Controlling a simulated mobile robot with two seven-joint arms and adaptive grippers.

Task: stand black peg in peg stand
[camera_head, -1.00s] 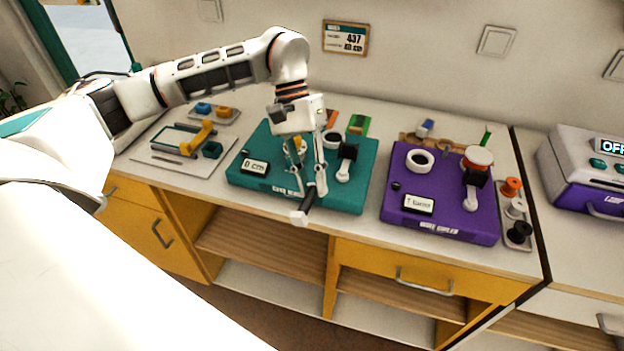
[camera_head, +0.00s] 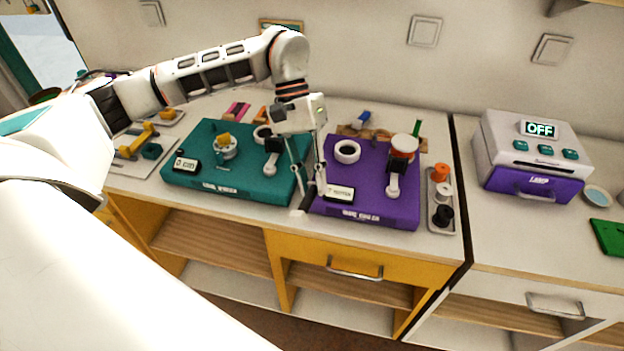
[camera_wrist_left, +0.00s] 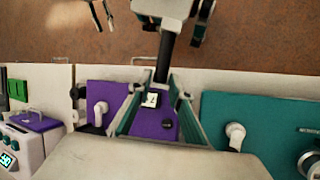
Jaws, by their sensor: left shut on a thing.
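My left gripper (camera_head: 306,188) points down at the front, at the gap between the teal and purple boards. It is shut on the black peg (camera_head: 308,198), a dark rod whose lower part sticks out below the fingers. A small pale block shows near its lower end. In the left wrist view the black peg (camera_wrist_left: 165,58) runs up from between the fingers (camera_wrist_left: 157,105); its gripped part is hidden. A brown wooden rack (camera_head: 428,146) stands behind the purple board; I cannot tell whether it is the peg stand.
The purple board (camera_head: 350,205) bears a white ring (camera_head: 347,151) and a lever (camera_head: 393,186). The teal board (camera_head: 225,185) lies to its left. A tray (camera_head: 432,222) of small spools is at the right. A lamp unit (camera_head: 535,150) reading OFF stands farther right.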

